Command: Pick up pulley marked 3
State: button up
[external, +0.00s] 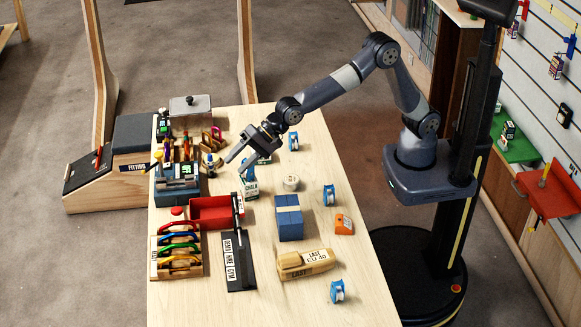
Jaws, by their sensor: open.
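Small blue pulleys stand apart on the wooden table: one at the back (293,141), one at the right edge (329,195), and one at the front right (337,291). Their markings are too small to read, so I cannot tell which is marked 3. My gripper (234,166) is open, with its fingers pointing down and left over the table's back left part. It is left of the back pulley and apart from all three. Nothing shows between its fingers.
Near my gripper stand a green-and-white container (251,189) and a white roll (291,183). A blue block (289,224), orange block (343,224), wooden last (308,263), black sign board (238,272) and red bin (205,221) occupy the table. Racked gear crowds the left edge.

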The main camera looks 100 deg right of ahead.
jog(key=s+a+f+m+g+y, duration=0.1)
jog(key=s+a+g+y, duration=0.2)
jog(key=a, duration=0.5)
jog(key=s+a+f+m+g+y, duration=0.1)
jog(key=s+a+m+g+y, duration=0.1)
jog(key=s+a, duration=0.55)
jog(key=s+a+r+g+y+b, duration=0.1)
jog(key=s+a+r+g+y, duration=0.2)
jog(key=a, duration=0.4)
jog(key=s+a+r+g+y, duration=0.2)
jog(key=s+a+g, duration=0.1)
jog(key=s+a, duration=0.3)
send_near(336, 281)
jog(key=a, duration=0.1)
jog(key=a+f, duration=0.1)
jog(key=p, duration=0.1)
jog(key=shift+s+a+f+g, duration=0.15)
jog(key=shift+s+a+g, duration=0.15)
jog(key=shift+a+g, duration=0.1)
jog(key=shift+w+f+p+x, duration=0.15)
jog(key=shift+p+x, duration=0.45)
jog(key=shift+x, duration=0.95)
jog(key=shift+w+f+p+x, duration=0.1)
jog(key=shift+p+x, duration=0.45)
jog(key=shift+x, duration=1)
jog(key=shift+d, duration=0.1)
